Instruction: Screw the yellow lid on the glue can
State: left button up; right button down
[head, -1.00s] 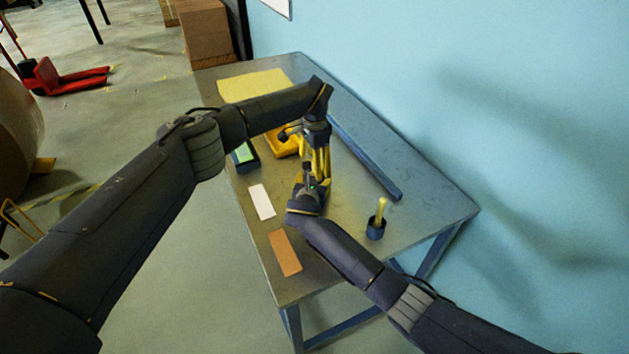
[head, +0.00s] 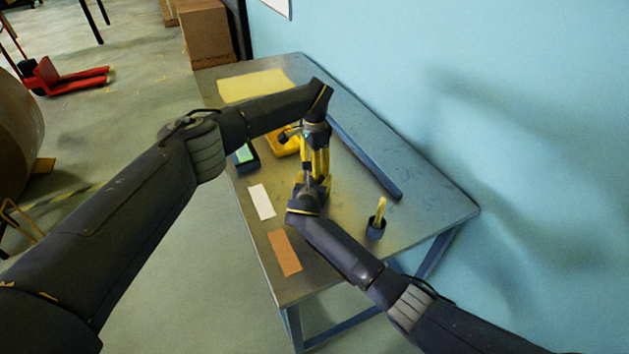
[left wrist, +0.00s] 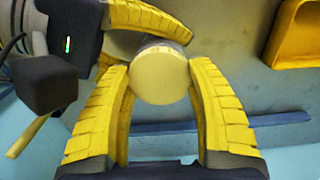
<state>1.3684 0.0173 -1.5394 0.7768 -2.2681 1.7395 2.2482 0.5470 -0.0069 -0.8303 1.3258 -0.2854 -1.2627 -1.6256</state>
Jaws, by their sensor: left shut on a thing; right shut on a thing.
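The yellow lid (left wrist: 159,75) shows as a round disc in the left wrist view. My left gripper (left wrist: 161,70) has its two yellow fingers shut on the lid's sides and points down from above. In the head view my left gripper (head: 316,168) hangs right over my right gripper (head: 311,190). The right gripper's yellow fingers come in from the upper left of the left wrist view, shut on the glue can below the lid. The can is almost wholly hidden by the lid and fingers. I cannot tell how far the lid sits on the thread.
A yellow tray (head: 284,145) and a dark box (head: 246,160) lie behind the grippers. A white card (head: 262,202) and an orange-brown card (head: 285,252) lie left. A dark cup (head: 375,231) with a brush stands right. A blue bar (head: 365,157) lies along the wall side.

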pick_arm(q)
jog(key=m, duration=0.7)
jog(key=shift+m, duration=0.3)
jog(key=m, duration=1.9)
jog(key=shift+m, duration=0.4)
jog(key=m, duration=0.6)
jog(key=shift+f, duration=0.1)
jog(key=m, duration=0.4)
jog(key=shift+m, duration=0.3)
jog(key=m, duration=1.5)
jog(key=shift+m, duration=0.4)
jog(key=o, duration=1.4)
jog(key=shift+c, duration=0.2)
